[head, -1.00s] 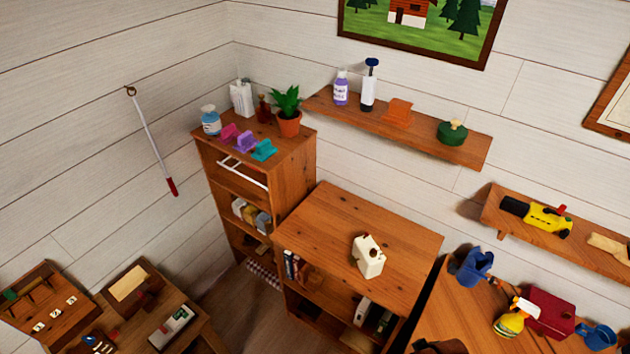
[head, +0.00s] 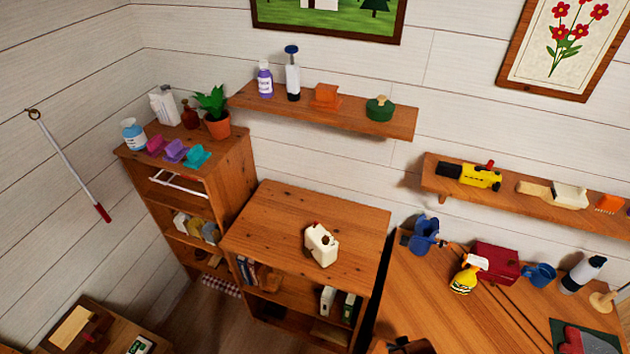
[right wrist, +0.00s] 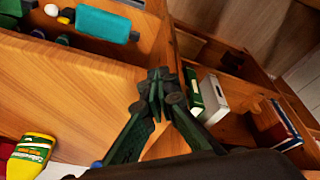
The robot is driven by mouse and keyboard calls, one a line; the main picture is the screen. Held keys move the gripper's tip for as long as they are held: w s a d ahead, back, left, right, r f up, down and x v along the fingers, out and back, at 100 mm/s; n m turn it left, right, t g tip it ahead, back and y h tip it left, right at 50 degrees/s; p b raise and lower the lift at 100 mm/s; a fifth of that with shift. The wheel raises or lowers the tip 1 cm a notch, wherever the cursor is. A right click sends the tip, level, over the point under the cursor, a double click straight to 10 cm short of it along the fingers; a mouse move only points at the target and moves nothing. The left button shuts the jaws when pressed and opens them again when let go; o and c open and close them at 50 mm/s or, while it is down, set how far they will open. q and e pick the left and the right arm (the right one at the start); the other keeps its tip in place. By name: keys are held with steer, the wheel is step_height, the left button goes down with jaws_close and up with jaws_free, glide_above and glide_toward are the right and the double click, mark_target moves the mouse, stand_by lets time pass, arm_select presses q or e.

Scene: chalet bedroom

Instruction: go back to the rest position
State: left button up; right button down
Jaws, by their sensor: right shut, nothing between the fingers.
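My right gripper (right wrist: 157,92) shows in the right wrist view with its dark green fingers together and nothing between them. It is over the edge of a wooden surface (right wrist: 65,85), near an open shelf with books below. I cannot tell whether it touches the wood. My left gripper is not in view. In the head view neither gripper can be clearly made out.
A low bookcase (head: 270,205) with a white jug (head: 321,244) on top stands beside a tall bookcase (head: 236,160). Wall shelves (head: 395,122) hang above.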

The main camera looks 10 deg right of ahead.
steer(key=s+a+f+g+b, duration=0.1)
steer(key=s+f+b, duration=0.3)
steer(key=f, duration=1.2)
steer(key=s+f+b, duration=0.3)
steer(key=f, duration=1.4)
steer(key=s+f+n+g+b, duration=0.1)
steer(key=s+f+b, duration=0.4)
steer(key=s+f, duration=1.1)
steer(key=shift+s+f+y, duration=0.15)
steer(key=shift+f+y, duration=0.1)
steer(key=shift+y, duration=0.05)
